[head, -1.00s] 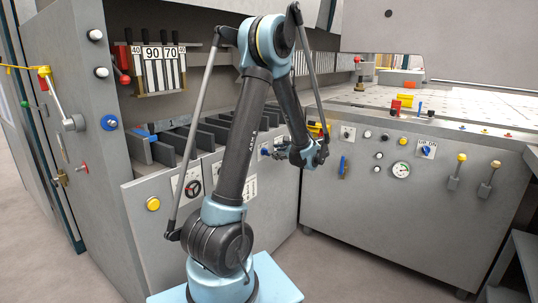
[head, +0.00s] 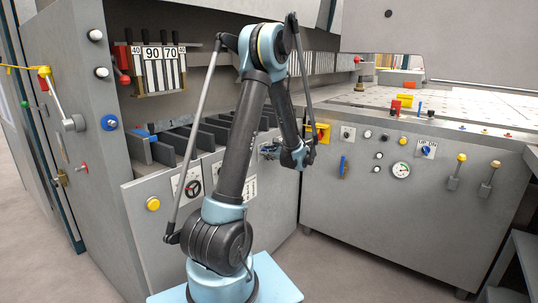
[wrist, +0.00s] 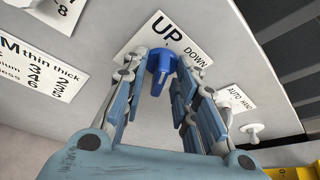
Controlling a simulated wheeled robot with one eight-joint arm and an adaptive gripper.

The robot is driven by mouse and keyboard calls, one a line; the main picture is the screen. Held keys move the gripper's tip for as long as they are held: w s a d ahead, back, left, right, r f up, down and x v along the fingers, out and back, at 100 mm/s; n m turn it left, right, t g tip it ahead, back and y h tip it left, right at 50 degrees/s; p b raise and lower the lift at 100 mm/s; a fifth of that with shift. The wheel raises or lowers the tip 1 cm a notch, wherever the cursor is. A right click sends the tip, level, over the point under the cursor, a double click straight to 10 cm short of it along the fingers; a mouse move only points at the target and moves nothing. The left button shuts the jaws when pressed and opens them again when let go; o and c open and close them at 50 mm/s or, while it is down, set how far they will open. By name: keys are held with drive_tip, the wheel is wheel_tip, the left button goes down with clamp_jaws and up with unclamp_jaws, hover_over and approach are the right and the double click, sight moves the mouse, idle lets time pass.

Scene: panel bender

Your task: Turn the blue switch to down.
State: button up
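The blue switch (wrist: 160,74) sits on a white plate lettered UP and DOWN (wrist: 170,35) in the wrist view. Its blue grip sticks out toward the camera; I cannot tell for sure which word it points at. My gripper (wrist: 162,59) has one finger on each side of the switch, with the fingertips close to the plate. The fingers look open, with a narrow gap to the switch. In the head view my gripper (head: 269,149) is at the grey front panel by the inner corner, and it hides the switch there.
A small toggle on an AUTO plate (wrist: 253,131) is right of the fingers. A yellow box (head: 322,133) stands near my wrist. The right panel has a blue UP DN knob (head: 427,150), a gauge (head: 401,170) and a blue handle (head: 344,166). The floor between the panels is clear.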

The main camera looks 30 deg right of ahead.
drive_tip(key=shift+w+d, duration=0.1)
drive_tip(key=shift+d, duration=0.1)
drive_tip(key=shift+c, duration=0.2)
drive_tip(key=m+y, duration=0.1)
drive_tip(key=m, duration=0.1)
drive_tip(key=m+g+y, duration=0.1)
drive_tip(key=m, duration=0.1)
drive_tip(key=shift+w+d+r, duration=0.1)
drive_tip(key=shift+d+r, duration=0.05)
drive_tip(key=shift+d+m+g+y, duration=0.15)
drive_tip(key=shift+m+g+y, duration=0.45)
drive_tip(key=shift+m+y, duration=0.4)
clamp_jaws()
drive_tip(key=shift+m+y, duration=0.4)
drive_tip(key=shift+m, duration=0.6)
